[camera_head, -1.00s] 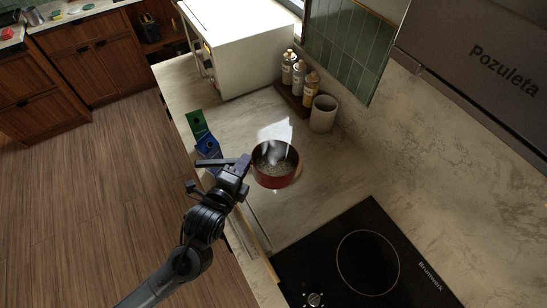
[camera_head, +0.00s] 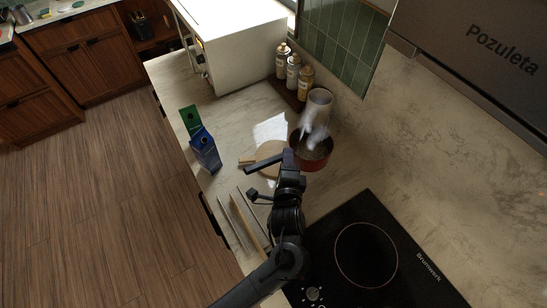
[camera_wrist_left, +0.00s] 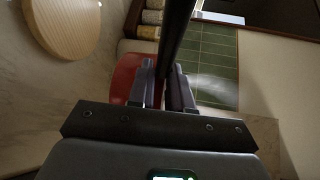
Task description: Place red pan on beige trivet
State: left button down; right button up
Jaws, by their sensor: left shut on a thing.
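The red pan (camera_head: 318,162) steams above the counter, near the wall side. Its red side also shows in the left wrist view (camera_wrist_left: 124,78). My left gripper (camera_head: 284,162) is shut on the pan's dark handle, which runs up between the fingers in the left wrist view (camera_wrist_left: 165,85). The round beige trivet (camera_head: 268,156) lies on the counter just left of the pan, partly hidden by my gripper. It also shows at the upper left of the left wrist view (camera_wrist_left: 62,22). Whether the pan touches the counter is unclear. My right gripper is out of view.
A grey cup (camera_head: 319,104) stands close behind the pan, beside several bottles (camera_head: 293,72) on a dark tray. Blue and green cartons (camera_head: 205,150) stand left of the trivet. A black cooktop (camera_head: 365,250) lies at front right. A white appliance (camera_head: 235,45) stands behind.

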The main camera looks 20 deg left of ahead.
pick_arm(q)
jog(key=shift+w+a+r, duration=0.15)
jog(key=shift+w+r, duration=0.05)
jog(key=shift+r, duration=0.05)
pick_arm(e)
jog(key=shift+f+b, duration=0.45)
pick_arm(q)
jog(key=shift+w+a+f+b, duration=0.1)
jog(key=shift+w+a+f, duration=0.2)
jog(key=shift+a+f, duration=1.45)
jog(key=shift+w+a+f+b, duration=0.1)
jog(key=shift+w+a+f, duration=0.15)
jog(key=shift+a+f, duration=1.55)
jog(key=shift+w+a+f+b, duration=0.1)
jog(key=shift+w+a+f, duration=0.2)
jog(key=shift+a+f, duration=1.45)
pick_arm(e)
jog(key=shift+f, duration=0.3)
pick_arm(q)
jog(key=shift+a+r, duration=0.15)
jog(key=c, duration=1.5)
grip_release()
jog(key=shift+f, duration=0.25)
jog(key=o, duration=0.5)
jog(key=shift+c, duration=0.2)
jog(key=shift+r, duration=0.1)
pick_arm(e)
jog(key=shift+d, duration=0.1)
